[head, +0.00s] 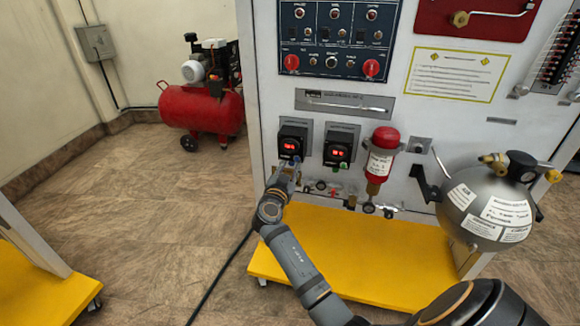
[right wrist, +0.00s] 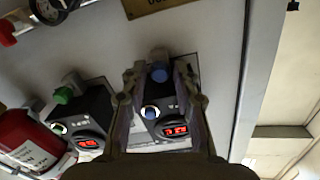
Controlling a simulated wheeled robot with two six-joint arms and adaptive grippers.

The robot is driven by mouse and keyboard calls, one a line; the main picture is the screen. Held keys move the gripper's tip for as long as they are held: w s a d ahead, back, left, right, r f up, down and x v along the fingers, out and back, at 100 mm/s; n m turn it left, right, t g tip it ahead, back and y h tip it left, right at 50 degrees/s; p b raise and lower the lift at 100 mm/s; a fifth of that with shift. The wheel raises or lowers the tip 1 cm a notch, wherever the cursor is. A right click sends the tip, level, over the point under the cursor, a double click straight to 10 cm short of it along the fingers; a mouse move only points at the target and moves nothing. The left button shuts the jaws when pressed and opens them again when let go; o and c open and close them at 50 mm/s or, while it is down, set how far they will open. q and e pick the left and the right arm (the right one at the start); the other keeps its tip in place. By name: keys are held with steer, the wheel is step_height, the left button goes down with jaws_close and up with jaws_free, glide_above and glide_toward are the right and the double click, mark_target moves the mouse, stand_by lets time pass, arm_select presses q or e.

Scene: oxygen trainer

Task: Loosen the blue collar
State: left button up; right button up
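The blue collar (right wrist: 158,73) sits at the end of a black meter box (right wrist: 160,105) with a red lit display. In the right wrist view it lies between the two fingertips of my right gripper (right wrist: 160,80). The fingers stand apart on either side of it, with a gap visible, so the gripper looks open. In the head view my right gripper (head: 286,172) is just below the left black meter box (head: 293,137), and a bit of the blue collar (head: 296,159) shows there. My left gripper is not in view.
A second meter box (head: 340,145) with a green collar (right wrist: 63,95) is beside it. A red cylinder (head: 382,160) and a grey tank (head: 490,205) are on the panel's right. A yellow base (head: 350,255) lies below. A red compressor (head: 205,110) stands behind left.

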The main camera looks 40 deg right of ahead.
jaws_close()
steer(key=n, duration=0.2)
steer(key=shift+n+b, duration=0.3)
steer(key=shift+n, duration=0.6)
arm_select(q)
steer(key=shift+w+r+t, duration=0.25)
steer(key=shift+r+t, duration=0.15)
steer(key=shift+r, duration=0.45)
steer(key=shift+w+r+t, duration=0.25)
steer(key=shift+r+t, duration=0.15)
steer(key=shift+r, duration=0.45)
arm_select(e)
steer(key=shift+n, duration=1)
jaws_free()
steer(key=v, duration=0.7)
steer(key=shift+s+a, duration=0.2)
